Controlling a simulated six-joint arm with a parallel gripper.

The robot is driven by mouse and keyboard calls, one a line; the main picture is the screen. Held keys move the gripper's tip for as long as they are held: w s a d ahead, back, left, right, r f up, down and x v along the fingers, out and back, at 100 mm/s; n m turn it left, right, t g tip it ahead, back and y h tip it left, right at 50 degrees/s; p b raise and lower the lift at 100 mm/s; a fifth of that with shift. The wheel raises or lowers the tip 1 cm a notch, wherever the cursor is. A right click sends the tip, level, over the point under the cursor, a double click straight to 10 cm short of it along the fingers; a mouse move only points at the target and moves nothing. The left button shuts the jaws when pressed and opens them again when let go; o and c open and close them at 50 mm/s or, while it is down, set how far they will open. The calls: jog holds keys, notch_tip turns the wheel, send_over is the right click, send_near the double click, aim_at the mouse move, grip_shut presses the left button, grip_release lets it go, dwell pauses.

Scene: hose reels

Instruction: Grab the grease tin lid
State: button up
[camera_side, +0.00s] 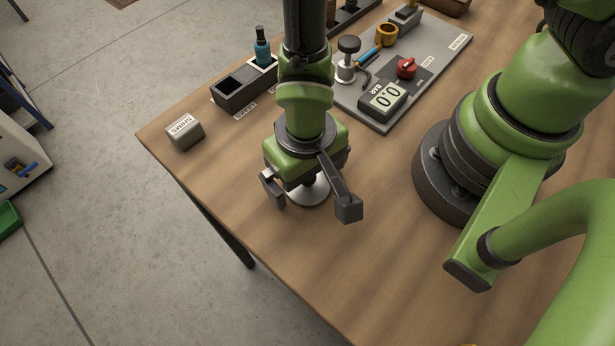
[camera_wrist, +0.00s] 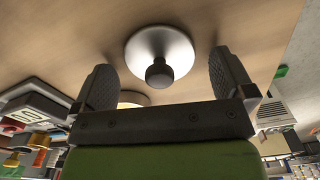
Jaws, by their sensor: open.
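The grease tin lid is a round, silvery disc with a dark knob at its centre. In the wrist view the lid (camera_wrist: 150,45) lies beyond the fingertips, with its knob in the gap between them. In the side view the lid (camera_side: 310,194) is partly hidden below my gripper (camera_side: 310,199). My gripper is open, one finger on each side of the lid, and points down over the wooden table. Nothing is between the fingers in contact with them. A pale round thing (camera_wrist: 131,99) shows partly behind the gripper in the wrist view; I cannot tell what it is.
A grey labelled block (camera_side: 185,133) stands left on the table (camera_side: 240,215). The table front is clear.

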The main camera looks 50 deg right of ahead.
jog(key=shift+f, duration=0.2)
jog(key=c, duration=1)
jog(key=shift+r, duration=0.15)
